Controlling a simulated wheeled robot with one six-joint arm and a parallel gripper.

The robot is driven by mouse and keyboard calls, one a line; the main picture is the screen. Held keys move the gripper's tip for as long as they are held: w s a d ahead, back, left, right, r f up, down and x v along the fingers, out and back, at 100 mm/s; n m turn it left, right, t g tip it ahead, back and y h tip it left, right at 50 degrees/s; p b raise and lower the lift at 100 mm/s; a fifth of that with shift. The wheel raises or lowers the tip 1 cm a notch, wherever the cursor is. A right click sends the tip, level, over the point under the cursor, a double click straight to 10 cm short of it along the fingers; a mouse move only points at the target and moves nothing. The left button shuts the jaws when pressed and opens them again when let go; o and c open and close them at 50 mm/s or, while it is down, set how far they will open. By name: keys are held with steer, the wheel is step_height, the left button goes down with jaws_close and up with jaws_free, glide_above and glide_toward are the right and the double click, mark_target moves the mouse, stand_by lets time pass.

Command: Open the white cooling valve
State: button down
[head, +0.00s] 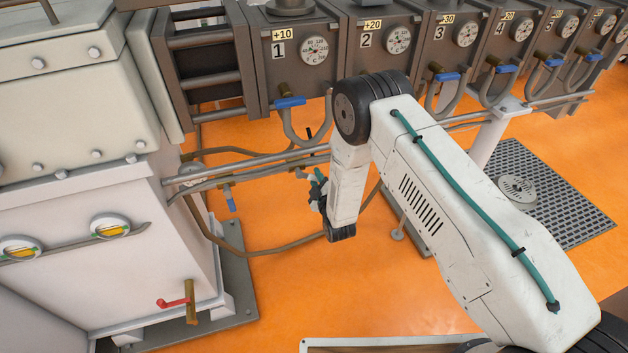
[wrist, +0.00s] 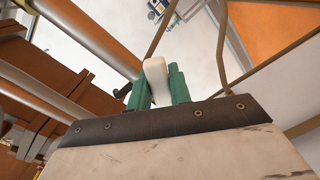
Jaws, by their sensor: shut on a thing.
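In the wrist view, the two green fingers of my gripper (wrist: 158,86) are closed around a white lever (wrist: 155,70), which looks like the handle of the white cooling valve. The lever's rounded end shows between the fingers; the valve body cannot be made out. In the head view, my gripper (head: 317,190) is beside my forearm, close to the pipes below the numbered blocks. The white handle cannot be picked out there, as my arm and gripper cover that spot.
A valve with a blue handle (head: 230,200) hangs left of my gripper. A red-handled tap (head: 175,302) is on the white cabinet. More blue handles (head: 290,102) sit under the numbered blocks. Pipes (head: 250,165) run close behind my gripper. Open orange floor (head: 290,290) lies below.

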steer(key=shift+s+n, duration=0.15)
steer(key=shift+n, duration=0.15)
steer(key=c, duration=1.3)
jaws_free()
steer(key=shift+s+a, duration=0.1)
steer(key=shift+v, duration=3.85)
steer(key=shift+c, duration=0.2)
